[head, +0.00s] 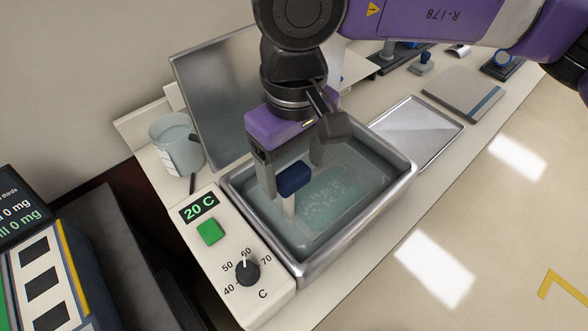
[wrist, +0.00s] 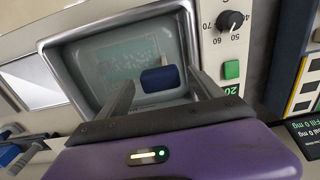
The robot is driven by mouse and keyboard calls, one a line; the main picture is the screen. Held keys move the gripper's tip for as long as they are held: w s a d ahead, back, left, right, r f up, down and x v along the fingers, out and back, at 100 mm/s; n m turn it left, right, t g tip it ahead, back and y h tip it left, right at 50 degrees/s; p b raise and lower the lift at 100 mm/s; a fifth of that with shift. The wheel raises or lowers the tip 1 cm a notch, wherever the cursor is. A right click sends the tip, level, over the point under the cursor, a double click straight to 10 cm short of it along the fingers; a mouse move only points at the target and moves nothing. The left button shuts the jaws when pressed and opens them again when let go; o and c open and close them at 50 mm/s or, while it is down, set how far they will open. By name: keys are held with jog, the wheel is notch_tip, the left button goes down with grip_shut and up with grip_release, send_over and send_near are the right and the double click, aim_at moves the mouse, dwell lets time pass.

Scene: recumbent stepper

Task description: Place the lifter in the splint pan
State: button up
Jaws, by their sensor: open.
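The splint pan (head: 408,172) is a metal basin of water set in the heater unit; it also shows in the wrist view (wrist: 86,98). The lifter (head: 294,180) has a dark blue handle and a pale stem pointing down into the pan. In the wrist view its blue handle (wrist: 160,78) appears between my fingers. My gripper (head: 292,177) is open over the pan, with one finger on each side of the handle. I see gaps beside the handle in the wrist view (wrist: 160,84). The stem's lower end is hard to make out.
A pale perforated sheet (head: 332,190) lies in the water. The control panel (head: 222,262) with a green button and dial adjoins the pan. A metal lid (head: 212,95) stands upright behind. A shallow tray (head: 418,133) lies to the right.

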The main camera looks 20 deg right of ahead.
notch_tip(320, 180, up, 10)
jog(key=shift+r+b, duration=0.25)
jog(key=shift+b, duration=0.2)
